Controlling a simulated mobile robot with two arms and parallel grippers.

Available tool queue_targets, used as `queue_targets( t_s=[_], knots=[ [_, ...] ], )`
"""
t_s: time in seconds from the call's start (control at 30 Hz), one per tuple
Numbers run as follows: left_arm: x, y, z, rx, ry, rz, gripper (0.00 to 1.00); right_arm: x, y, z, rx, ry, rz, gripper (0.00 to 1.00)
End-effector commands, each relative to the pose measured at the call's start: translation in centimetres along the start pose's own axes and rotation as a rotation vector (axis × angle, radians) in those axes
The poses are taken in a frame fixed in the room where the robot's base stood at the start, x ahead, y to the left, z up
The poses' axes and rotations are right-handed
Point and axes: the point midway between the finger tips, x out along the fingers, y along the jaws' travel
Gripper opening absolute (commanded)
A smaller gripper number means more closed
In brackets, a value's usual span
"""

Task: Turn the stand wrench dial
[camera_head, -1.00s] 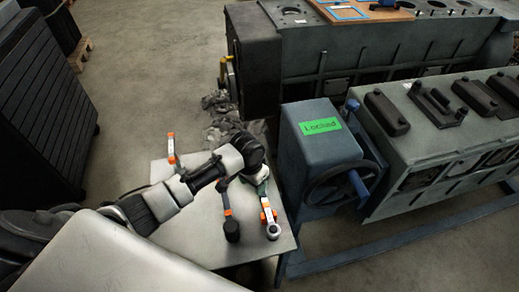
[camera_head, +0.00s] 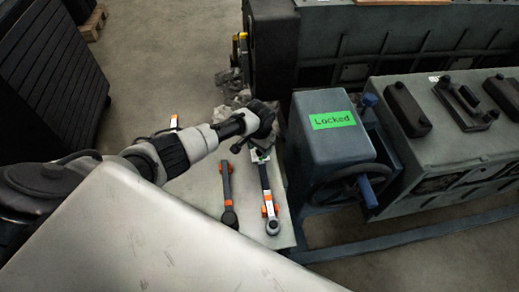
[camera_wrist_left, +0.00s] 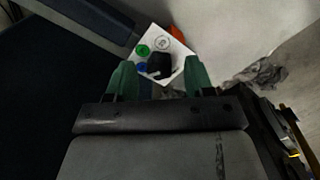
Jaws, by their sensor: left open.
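The wrench nearest the stand (camera_head: 265,185), silver with orange parts, lies on the grey table, its round head towards the front edge. My left gripper (camera_head: 262,148) is over its far end; its fingers are hard to make out there. In the left wrist view my left gripper (camera_wrist_left: 158,68) shows two green fingers apart, with nothing clearly held. Beyond and between them is a white panel (camera_wrist_left: 178,47) with green, white and blue round marks. A black knob-like piece (camera_wrist_left: 159,65) on it may be the dial. I cannot tell whether the fingers touch it. My right gripper is not in view.
A second, dark wrench (camera_head: 227,192) lies to the left on the table (camera_head: 200,205). The blue-grey stand (camera_head: 325,150) with a handwheel and a green "Locked" label (camera_head: 332,120) stands close on the right. Engine blocks are behind and to the right.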

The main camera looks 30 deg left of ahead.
Motion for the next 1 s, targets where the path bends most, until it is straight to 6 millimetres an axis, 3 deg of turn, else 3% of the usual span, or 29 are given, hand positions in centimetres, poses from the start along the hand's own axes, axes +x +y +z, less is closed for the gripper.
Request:
queue_targets(
  t_s=[0.13,0.4,0.73,1.0],
  knots=[
    [0.9,0.0,0.0,0.001,0.0,0.0,0.53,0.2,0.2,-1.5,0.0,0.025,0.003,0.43],
    [0.9,0.0,0.0,0.001,0.001,0.0,0.53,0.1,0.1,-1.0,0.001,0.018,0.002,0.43],
    [0.9,0.0,0.0,0.0,0.001,0.0,0.03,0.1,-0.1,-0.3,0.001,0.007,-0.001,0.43],
    [0.9,0.0,0.0,0.03,0.001,0.0,0.03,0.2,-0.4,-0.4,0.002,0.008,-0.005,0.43]
  ],
)
